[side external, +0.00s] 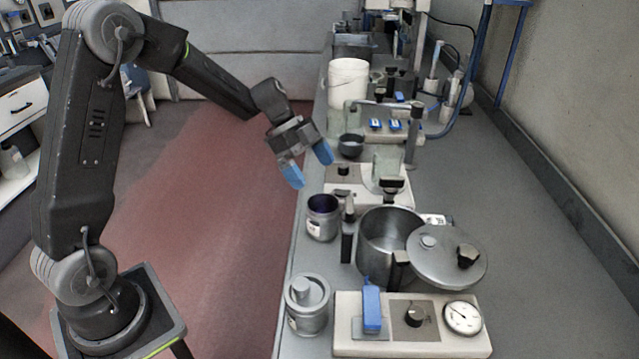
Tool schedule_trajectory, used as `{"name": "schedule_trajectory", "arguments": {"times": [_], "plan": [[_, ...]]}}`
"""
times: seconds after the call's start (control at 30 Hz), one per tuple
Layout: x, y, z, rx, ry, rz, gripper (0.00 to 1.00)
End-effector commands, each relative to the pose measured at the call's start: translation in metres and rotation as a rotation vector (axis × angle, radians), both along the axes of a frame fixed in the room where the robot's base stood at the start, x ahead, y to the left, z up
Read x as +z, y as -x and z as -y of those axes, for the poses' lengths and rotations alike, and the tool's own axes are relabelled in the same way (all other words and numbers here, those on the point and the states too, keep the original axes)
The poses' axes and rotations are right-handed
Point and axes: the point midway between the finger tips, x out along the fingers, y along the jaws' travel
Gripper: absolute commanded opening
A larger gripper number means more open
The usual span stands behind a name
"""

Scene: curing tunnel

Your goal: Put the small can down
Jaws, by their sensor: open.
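My gripper (308,163) has two blue fingertips held apart with nothing between them. It hangs near the left edge of the bench (500,215). A small open can (322,226) with a pale label and a dark inside stands upright on the bench, below my gripper in the picture and apart from it. A second can (307,312), grey with a lid, stands upright nearer the front. I cannot tell which of the two the task calls the small can.
A large pot (380,245) with its lid (447,257) tilted against its right side stands right of the open can. A control box (375,340) with a gauge is in front. A white bucket (348,84) and other equipment crowd the back. The bench's right side is clear.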

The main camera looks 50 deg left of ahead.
Motion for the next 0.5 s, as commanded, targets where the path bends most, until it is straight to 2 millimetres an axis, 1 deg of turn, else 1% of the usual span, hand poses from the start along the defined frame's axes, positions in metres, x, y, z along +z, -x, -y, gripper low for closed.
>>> {"name": "schedule_trajectory", "arguments": {"times": [0.03, 0.2, 0.3, 0.4, 0.5], "plan": [[0.011, 0.001, -0.009, 0.005, -0.001, 0.005, 0.98], [0.038, 0.006, -0.028, 0.004, -0.002, 0.003, 0.98], [0.050, 0.008, -0.036, 0.002, -0.001, 0.002, 0.98], [0.058, 0.010, -0.042, 0.001, 0.000, 0.001, 0.98], [0.064, 0.012, -0.042, 0.009, -0.005, -0.006, 0.98]]}}
